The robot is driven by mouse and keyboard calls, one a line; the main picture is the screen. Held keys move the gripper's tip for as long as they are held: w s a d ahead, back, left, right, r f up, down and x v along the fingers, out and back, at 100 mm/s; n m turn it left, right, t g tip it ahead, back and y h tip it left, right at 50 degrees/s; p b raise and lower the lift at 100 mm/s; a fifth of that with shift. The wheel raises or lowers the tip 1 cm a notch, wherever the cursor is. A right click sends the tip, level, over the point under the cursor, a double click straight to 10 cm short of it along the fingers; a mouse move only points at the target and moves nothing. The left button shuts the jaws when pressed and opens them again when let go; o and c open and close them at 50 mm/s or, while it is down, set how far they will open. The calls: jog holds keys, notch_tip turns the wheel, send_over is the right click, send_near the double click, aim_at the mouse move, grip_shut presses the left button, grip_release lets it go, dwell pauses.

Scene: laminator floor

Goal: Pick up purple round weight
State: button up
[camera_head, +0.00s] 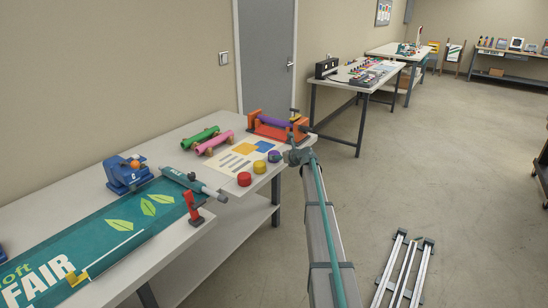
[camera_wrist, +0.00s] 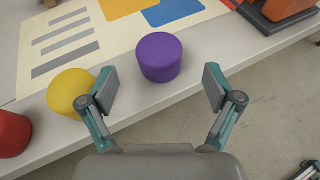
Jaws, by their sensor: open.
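The purple round weight (camera_wrist: 159,57) is a short cylinder standing upright at the table's front edge in the wrist view, partly on a printed sheet's lower edge or just beside it. In the head view the purple weight (camera_head: 274,156) shows small, close to my gripper (camera_head: 283,157). In the wrist view my gripper (camera_wrist: 160,90) is open and empty. Its two fingers point toward the purple weight, which lies ahead of and between them, not touching either.
A yellow weight (camera_wrist: 72,92) sits close by my left finger, and a red weight (camera_wrist: 12,133) is farther left. The printed sheet (camera_wrist: 110,25) lies behind them. An orange roller stand (camera_head: 277,126) is at the table's far end. Open floor (camera_wrist: 270,110) lies to the right.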

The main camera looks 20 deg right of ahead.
aim_at(276, 154)
jog(key=shift+p+x, duration=0.7)
jog(key=shift+x, duration=2.5)
jog(key=shift+r, duration=0.1)
jog(key=c, duration=1.6)
jog(key=shift+o, duration=0.2)
